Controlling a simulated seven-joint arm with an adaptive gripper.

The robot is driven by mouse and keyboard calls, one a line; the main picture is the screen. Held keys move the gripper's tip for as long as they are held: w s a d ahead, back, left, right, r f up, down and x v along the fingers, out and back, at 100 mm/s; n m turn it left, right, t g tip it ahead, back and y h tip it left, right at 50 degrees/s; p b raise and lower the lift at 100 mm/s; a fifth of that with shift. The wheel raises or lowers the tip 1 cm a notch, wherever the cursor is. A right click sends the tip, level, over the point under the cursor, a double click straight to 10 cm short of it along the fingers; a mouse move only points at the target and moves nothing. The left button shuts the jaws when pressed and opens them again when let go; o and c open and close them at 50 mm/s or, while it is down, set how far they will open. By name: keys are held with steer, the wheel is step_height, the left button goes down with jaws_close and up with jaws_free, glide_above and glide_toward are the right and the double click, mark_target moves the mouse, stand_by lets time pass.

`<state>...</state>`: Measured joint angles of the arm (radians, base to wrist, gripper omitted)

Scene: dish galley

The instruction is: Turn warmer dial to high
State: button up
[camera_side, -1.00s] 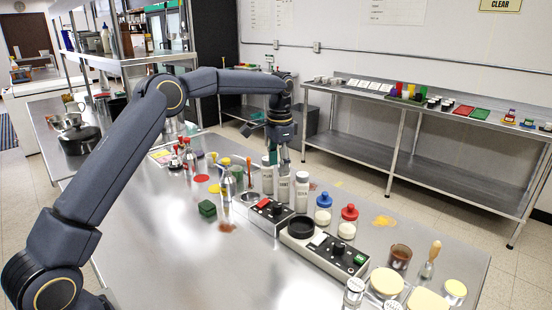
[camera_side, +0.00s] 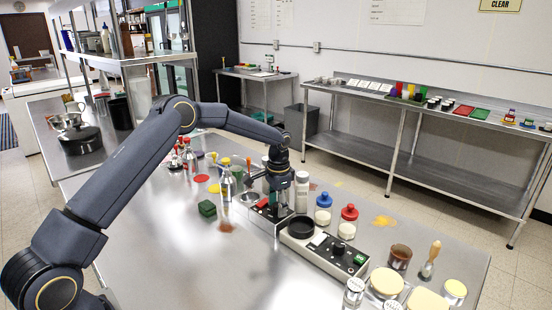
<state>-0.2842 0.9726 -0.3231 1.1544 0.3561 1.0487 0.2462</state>
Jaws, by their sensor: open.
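The warmer is probably the low box with a red and black top (camera_side: 264,214) near the table's middle; a second low unit with a black round pan (camera_side: 301,227) and a control panel (camera_side: 338,251) stands just in front of it. I cannot read any dial markings. My gripper (camera_side: 272,207) points down over the red and black box, its fingers open at or just above the top. Whether it touches a dial cannot be told. The gripper hides part of the box and bottles behind it.
Blue-lidded (camera_side: 323,208) and red-lidded (camera_side: 348,221) jars stand right of the units. Bottles (camera_side: 226,184) and a green block (camera_side: 207,209) are at left. The table's left front is clear.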

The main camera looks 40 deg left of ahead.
steer(key=shift+c, duration=0.3)
jaws_close()
steer(key=shift+n, duration=0.6)
steer(key=shift+o, duration=0.3)
jaws_free()
step_height(320, 180, up, 12)
steer(key=shift+d, duration=0.3)
